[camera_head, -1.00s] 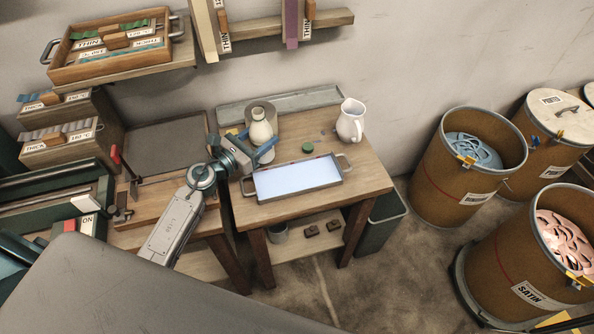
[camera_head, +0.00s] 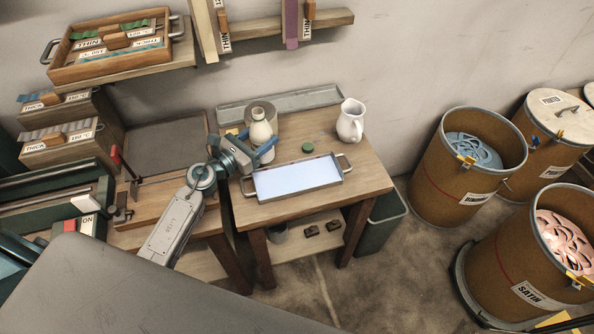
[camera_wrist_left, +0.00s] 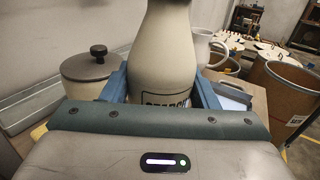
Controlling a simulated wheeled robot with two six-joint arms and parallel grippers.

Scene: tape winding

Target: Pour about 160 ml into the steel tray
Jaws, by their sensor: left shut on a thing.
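The steel tray (camera_head: 297,178) lies on the small wooden table, with two side handles and a pale, bright inside. My left gripper (camera_head: 263,152) is at the tray's back left, shut on a cream bottle (camera_head: 261,130). The bottle stands upright between the blue fingers; it fills the middle of the left wrist view (camera_wrist_left: 160,60), its top cut off. Whether its base touches the table is hidden. A green cap (camera_head: 308,147) lies on the table behind the tray. My right gripper is not in view.
A white jug (camera_head: 350,121) stands at the table's back right. A metal channel (camera_head: 280,103) runs along the wall. Brown drums (camera_head: 455,185) stand on the floor to the right.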

